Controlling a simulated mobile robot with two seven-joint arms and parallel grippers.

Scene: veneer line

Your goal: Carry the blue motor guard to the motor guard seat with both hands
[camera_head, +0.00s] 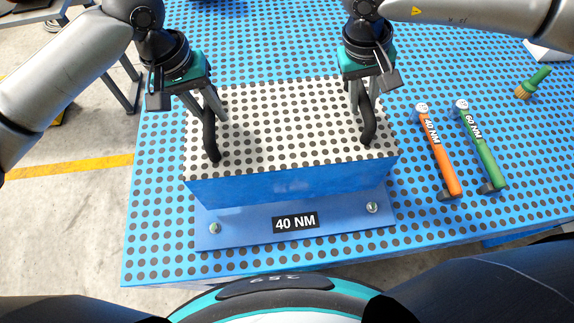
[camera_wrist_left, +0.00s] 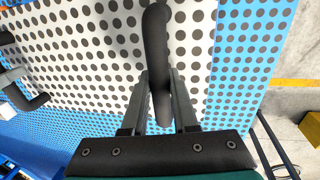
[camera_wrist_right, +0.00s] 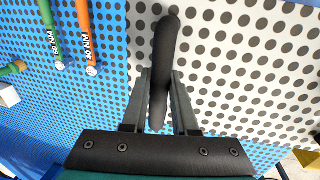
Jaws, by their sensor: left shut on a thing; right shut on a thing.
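The blue motor guard (camera_head: 290,187) is a box with blue sides and a white, black-dotted top, in the middle of the head view. Two black handles stand on its top. My left gripper (camera_head: 207,112) is shut on the left handle (camera_wrist_left: 155,45). My right gripper (camera_head: 366,98) is shut on the right handle (camera_wrist_right: 163,60). A blue plate (camera_head: 250,232) with a "40 NM" label and a bolt near each end shows below the guard's front. I cannot tell whether the guard touches it. The guard's underside and back are hidden.
A blue dotted table (camera_head: 160,230) lies around the guard. To the right lie an orange "40 NM" wrench (camera_head: 438,155), a green "60 NM" wrench (camera_head: 482,150) and a green-handled brush (camera_head: 532,84). The table left of the guard is clear.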

